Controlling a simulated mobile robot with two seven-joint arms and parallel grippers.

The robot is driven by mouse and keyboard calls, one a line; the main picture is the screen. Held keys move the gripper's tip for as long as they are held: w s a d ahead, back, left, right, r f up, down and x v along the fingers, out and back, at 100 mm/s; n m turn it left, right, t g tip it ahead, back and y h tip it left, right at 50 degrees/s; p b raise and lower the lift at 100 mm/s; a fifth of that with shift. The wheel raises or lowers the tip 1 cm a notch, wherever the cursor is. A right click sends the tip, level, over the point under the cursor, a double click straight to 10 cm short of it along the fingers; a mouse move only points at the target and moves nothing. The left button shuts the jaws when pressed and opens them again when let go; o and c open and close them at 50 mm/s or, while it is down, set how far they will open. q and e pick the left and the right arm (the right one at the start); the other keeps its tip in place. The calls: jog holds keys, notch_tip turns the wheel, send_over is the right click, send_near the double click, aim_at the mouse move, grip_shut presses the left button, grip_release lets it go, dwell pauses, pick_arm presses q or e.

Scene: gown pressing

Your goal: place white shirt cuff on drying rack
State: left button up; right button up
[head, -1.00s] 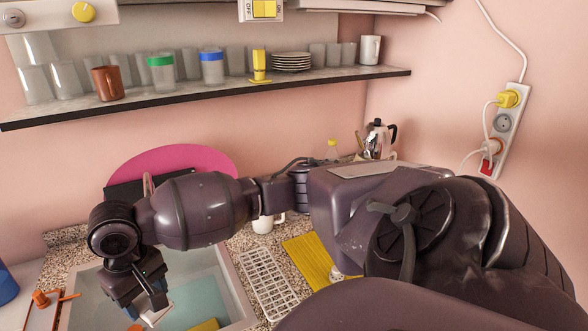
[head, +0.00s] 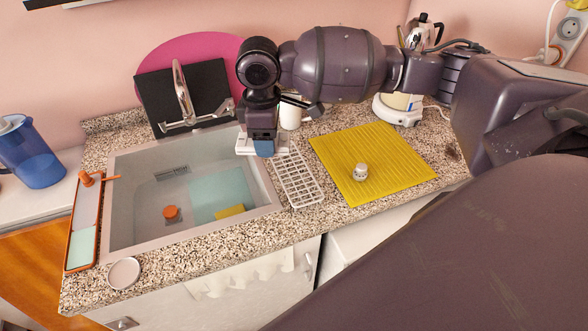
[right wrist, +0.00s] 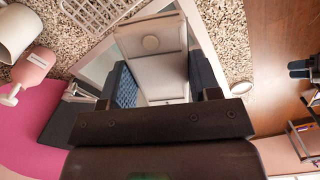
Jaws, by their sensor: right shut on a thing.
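My right gripper (head: 262,147) is shut on the white shirt cuff (right wrist: 157,68), seen from above between its fingers in the right wrist view. In the head view, white edges of the cuff (head: 243,147) show at both sides of the fingertips. The gripper appears over the sink's back right corner, just left of the drying rack. The white gridded drying rack (head: 298,180) lies empty on the speckled counter, between sink and yellow mat. Part of it shows at the top of the right wrist view (right wrist: 97,10). My left gripper is not seen.
The sink (head: 140,215) holds water, an orange plug and a yellow item. A tap (head: 184,95) stands behind it. A white mug (head: 290,113) stands behind the rack. A small pale object (head: 361,171) sits on the yellow mat (head: 400,165). A blue pitcher (head: 32,155) is left.

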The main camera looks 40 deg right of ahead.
jog(key=n, duration=0.2)
jog(key=d+r+n, duration=0.1)
jog(key=n, duration=0.1)
jog(key=w+d+n, duration=0.1)
jog(key=n, duration=0.1)
jog(key=shift+d+r, duration=0.15)
jog(key=shift+r, duration=0.2)
jog(key=w+d+r+n+b, duration=0.15)
jog(key=d+r+n, duration=0.35)
jog(key=n, duration=1.2)
send_over(292, 168)
notch_tip(292, 168, down, 15)
jog(key=shift+r+b, duration=0.1)
jog(key=shift+b, duration=0.25)
notch_tip(292, 168, down, 5)
jog(key=shift+r, duration=0.1)
jog(key=shift+f, duration=0.25)
jog(key=o, duration=0.9)
